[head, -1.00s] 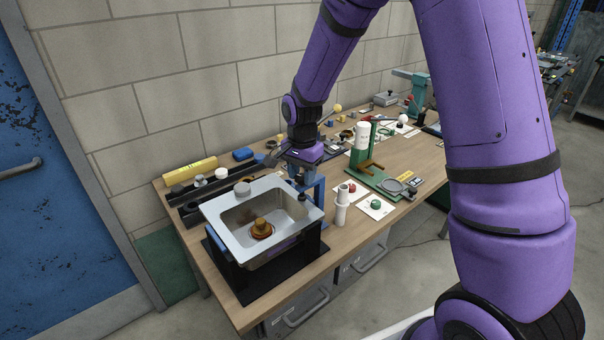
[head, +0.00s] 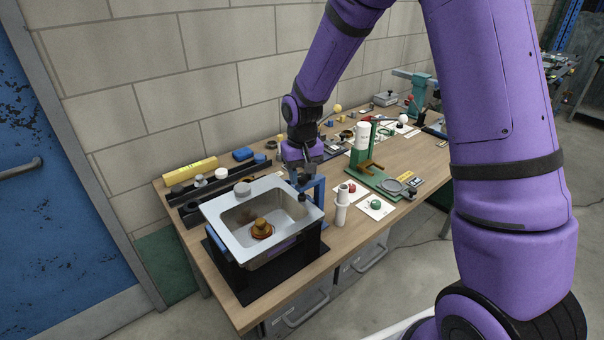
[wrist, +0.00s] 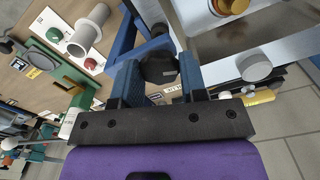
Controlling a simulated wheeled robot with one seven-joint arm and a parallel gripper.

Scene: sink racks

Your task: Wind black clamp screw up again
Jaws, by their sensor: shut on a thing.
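The black clamp screw (wrist: 158,68) shows as a dark knob between my gripper's two blue fingertips in the wrist view. My gripper (wrist: 160,78) is shut on it, one finger on each side. In the head view my gripper (head: 302,180) points down at the right back corner of the steel sink (head: 222,206), beside the blue clamp frame (head: 319,190). The frame also shows in the wrist view (wrist: 125,38). The screw's thread and lower end are hidden, so I cannot tell how far it is wound.
An orange-brown fitting (head: 262,228) sits in the sink bowl. A grey round knob (head: 242,188) is on the sink's back rim. A white cylinder (head: 342,202) stands right of the clamp, and a green stand (head: 361,152) is behind it. Bare wood lies at the bench front.

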